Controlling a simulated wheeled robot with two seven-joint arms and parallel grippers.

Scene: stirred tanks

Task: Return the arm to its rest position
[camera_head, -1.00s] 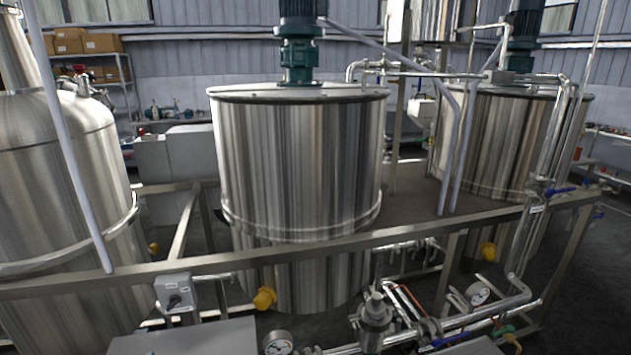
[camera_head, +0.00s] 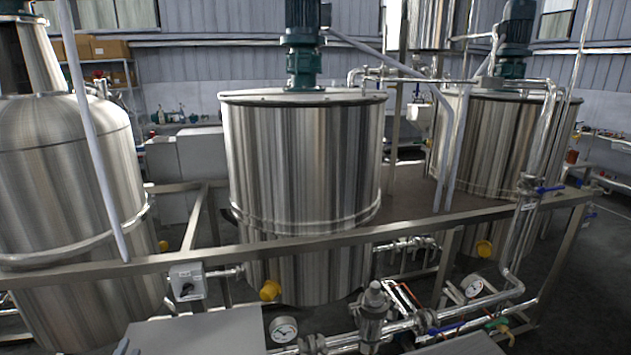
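Neither of my grippers can be made out in the head view, and no arm of mine is clearly visible. Whether the arms are at rest is not shown. In front of me stands a large steel stirred tank (camera_head: 303,165) with a green motor (camera_head: 304,45) on its lid. A round pressure gauge (camera_head: 283,330) shows at the bottom, beside a metal pipe fitting (camera_head: 373,315).
A steel frame rail (camera_head: 330,243) crosses the view in front of the tanks. A domed tank (camera_head: 65,190) stands left, another stirred tank (camera_head: 490,145) right. A flat grey box top (camera_head: 200,335) fills the lower left. Pipes with blue-handled valves (camera_head: 550,189) run at right.

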